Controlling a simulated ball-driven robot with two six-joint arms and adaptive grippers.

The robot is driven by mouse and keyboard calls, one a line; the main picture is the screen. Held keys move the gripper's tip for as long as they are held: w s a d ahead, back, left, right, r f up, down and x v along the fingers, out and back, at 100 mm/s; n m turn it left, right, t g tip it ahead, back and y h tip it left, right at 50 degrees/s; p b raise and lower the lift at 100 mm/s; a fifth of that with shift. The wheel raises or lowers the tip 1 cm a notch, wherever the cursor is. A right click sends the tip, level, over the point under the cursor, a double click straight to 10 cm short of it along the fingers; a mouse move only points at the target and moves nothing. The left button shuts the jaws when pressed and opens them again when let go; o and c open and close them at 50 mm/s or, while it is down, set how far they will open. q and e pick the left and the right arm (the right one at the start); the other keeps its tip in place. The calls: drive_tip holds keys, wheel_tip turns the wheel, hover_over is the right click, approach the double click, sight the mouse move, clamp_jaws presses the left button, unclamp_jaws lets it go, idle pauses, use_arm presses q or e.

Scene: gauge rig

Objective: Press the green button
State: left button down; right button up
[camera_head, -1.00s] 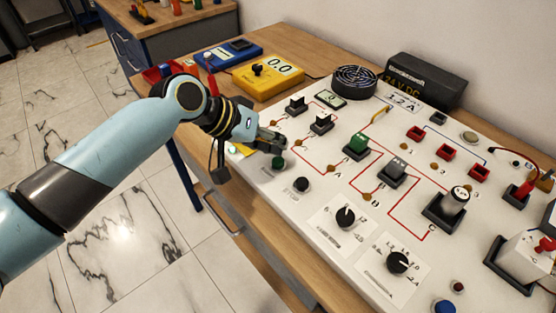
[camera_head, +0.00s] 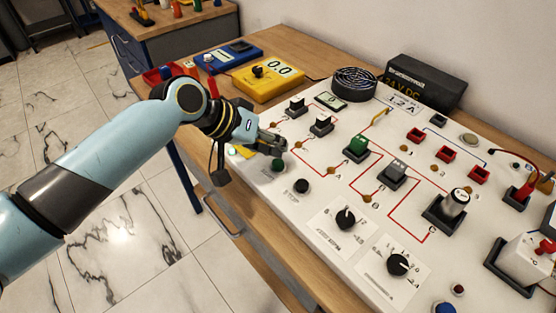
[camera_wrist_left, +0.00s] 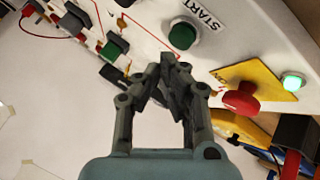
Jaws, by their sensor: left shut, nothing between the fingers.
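The green button (camera_head: 278,164) sits on the white panel (camera_head: 330,185), just in front of my left gripper (camera_head: 281,148) in the head view. In the left wrist view the green button (camera_wrist_left: 182,35) stands beside the printed word START, beyond the fingertips and slightly to their right. My left gripper (camera_wrist_left: 172,72) is shut and empty, its fingertips close together. I see a gap in the picture between the fingertips and the button; I cannot tell how far apart they are in depth. My right gripper is in neither view.
A black STOP button (camera_head: 302,186), knobs and toggle switches cover the panel. A yellow meter (camera_head: 268,76) stands behind.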

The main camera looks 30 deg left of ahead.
sight(276, 160)
use_arm(q)
drive_tip(key=shift+f, duration=0.4)
drive_tip(key=shift+f+b, duration=0.45)
drive_tip(key=shift+f, duration=0.1)
idle(0.7)
drive_tip(key=shift+r, duration=0.1)
drive_tip(key=shift+r+p, duration=0.9)
drive_tip(key=shift+p, duration=0.15)
wheel_tip(276, 160, up, 5)
drive_tip(key=p, duration=0.5)
idle(0.6)
